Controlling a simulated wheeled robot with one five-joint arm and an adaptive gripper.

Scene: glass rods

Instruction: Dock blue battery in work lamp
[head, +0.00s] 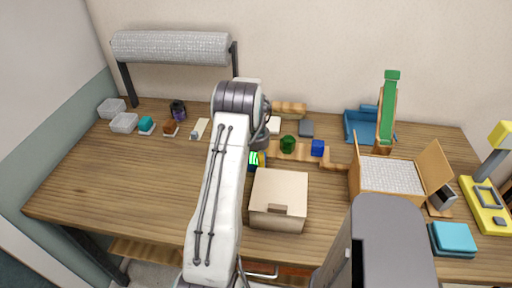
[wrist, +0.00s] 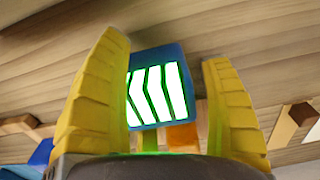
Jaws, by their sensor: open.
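A blue block with glowing white stripes edged in green, which looks like the blue battery (wrist: 160,60), shows in the wrist view between the yellow fingers of my gripper (wrist: 166,52). My gripper is open, with a finger on each side of the block; I cannot tell whether either touches it. In the head view the battery (head: 257,160) shows partly beside my arm, behind the beige box, and my fingers are mostly hidden. The yellow work lamp (head: 487,205) stands at the far right, with a grey-framed recess in its base.
A beige box (head: 279,195) stands in front of the battery. The table's left front is clear.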

